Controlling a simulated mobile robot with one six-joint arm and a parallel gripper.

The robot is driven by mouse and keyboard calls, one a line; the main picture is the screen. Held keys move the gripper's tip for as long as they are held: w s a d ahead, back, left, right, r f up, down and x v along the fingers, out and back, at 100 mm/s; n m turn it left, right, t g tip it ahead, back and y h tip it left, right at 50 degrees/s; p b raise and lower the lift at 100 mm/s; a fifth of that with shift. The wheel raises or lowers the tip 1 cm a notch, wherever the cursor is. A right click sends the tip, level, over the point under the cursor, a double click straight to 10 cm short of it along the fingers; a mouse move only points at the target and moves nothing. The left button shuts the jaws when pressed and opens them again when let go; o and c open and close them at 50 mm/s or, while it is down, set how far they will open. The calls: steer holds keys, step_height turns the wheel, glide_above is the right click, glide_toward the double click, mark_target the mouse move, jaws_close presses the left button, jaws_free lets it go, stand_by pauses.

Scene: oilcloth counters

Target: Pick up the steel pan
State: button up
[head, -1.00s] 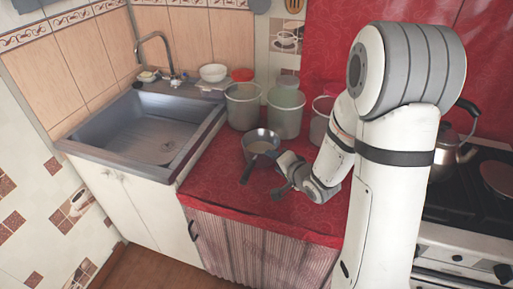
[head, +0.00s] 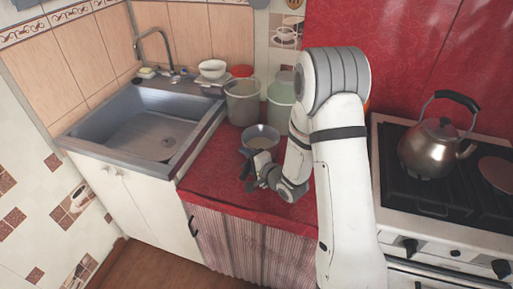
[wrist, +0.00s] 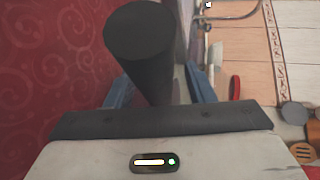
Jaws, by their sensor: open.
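The steel pan (head: 262,134) stands on the red counter, in front of the pale buckets, in the head view. Its dark handle points toward the counter's front edge and is partly hidden by my gripper (head: 250,178). In the wrist view the round black end of the handle (wrist: 140,35) shows large and close. The handle runs down between the two bluish fingers of my gripper (wrist: 160,92), which are apart on either side of it. My gripper is open and not closed on the handle. The pan's bowl is not visible in the wrist view.
A translucent bucket (head: 243,103) and a greenish one (head: 280,104) stand behind the pan. The metal sink (head: 145,130) is to the left. A kettle (head: 430,150) sits on the stove at right. The red counter (head: 215,178) is clear left of the pan.

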steer(key=shift+c, duration=0.6)
jaws_close()
stand_by(0.8)
steer(key=shift+w+r, duration=0.15)
